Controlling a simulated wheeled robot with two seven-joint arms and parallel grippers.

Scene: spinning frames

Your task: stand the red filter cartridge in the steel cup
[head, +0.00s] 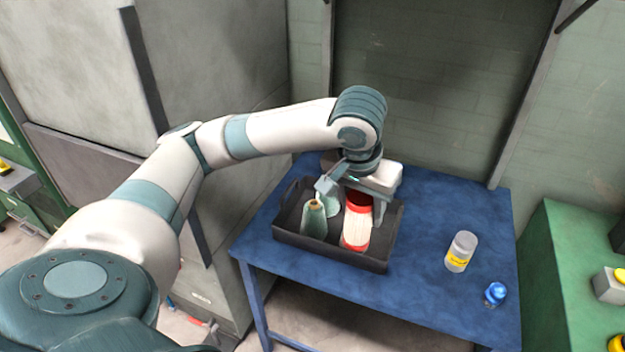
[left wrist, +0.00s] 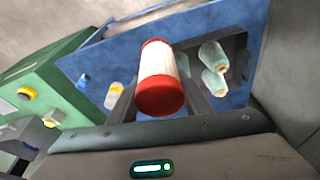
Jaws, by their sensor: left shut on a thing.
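The red filter cartridge, a pale pleated cylinder with red ends, stands tilted in the head view (head: 357,230), over the dark tray (head: 290,236). My left gripper (head: 353,194) is shut on its upper part from above. In the left wrist view the cartridge (left wrist: 161,72) sits between the fingers, its near red end close to the camera. I cannot tell whether its lower end touches the tray floor. I cannot make out a steel cup for certain; a greyish cylinder with a yellow label (head: 461,252) stands on the right of the blue table. My right gripper is out of view.
Pale green cones (head: 314,217) stand in the tray beside the cartridge. A small blue-capped bottle (head: 495,293) is near the right edge of the blue table (head: 420,225). Table surface between tray and labelled cylinder is clear. A green bench (head: 570,260) stands at right.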

